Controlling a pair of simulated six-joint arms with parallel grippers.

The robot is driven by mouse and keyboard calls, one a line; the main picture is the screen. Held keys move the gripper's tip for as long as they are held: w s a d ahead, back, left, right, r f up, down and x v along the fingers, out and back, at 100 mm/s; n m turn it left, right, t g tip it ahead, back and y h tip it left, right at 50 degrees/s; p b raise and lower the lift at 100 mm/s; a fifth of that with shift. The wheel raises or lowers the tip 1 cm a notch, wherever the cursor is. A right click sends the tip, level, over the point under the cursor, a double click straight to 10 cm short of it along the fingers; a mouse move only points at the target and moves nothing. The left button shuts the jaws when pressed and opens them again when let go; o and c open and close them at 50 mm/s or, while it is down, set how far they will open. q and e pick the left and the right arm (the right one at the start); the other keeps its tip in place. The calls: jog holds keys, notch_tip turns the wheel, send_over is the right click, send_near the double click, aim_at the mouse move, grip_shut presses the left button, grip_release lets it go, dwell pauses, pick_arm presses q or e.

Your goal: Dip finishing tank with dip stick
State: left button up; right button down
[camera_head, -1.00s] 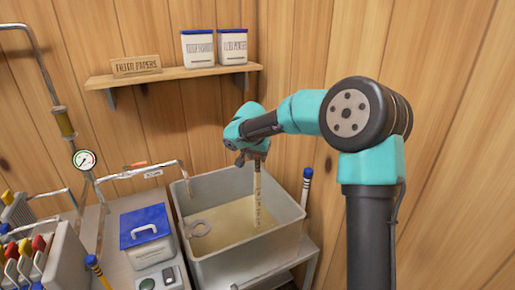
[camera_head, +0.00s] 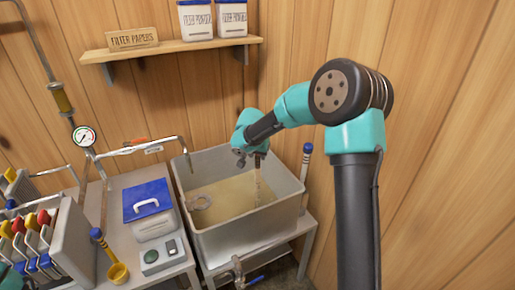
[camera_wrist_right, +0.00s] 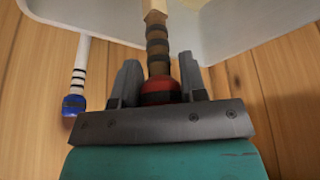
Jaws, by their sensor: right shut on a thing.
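The finishing tank (camera_head: 246,238) is an open grey metal box holding pale amber liquid (camera_head: 225,194). My right gripper (camera_head: 250,157) is above the tank's back right part, fingers downward. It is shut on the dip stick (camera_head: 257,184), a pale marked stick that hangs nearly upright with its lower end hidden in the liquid. In the right wrist view, the stick's dark ringed handle with a red end (camera_wrist_right: 160,86) sits between the two fingers (camera_wrist_right: 160,82). My left gripper is not seen.
A white stick with a blue cap (camera_head: 306,158) stands beside the tank's right side. A shelf (camera_head: 170,48) hangs behind.

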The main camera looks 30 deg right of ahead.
jog(key=shift+f, duration=1.45)
dwell(0.5)
dwell(0.6)
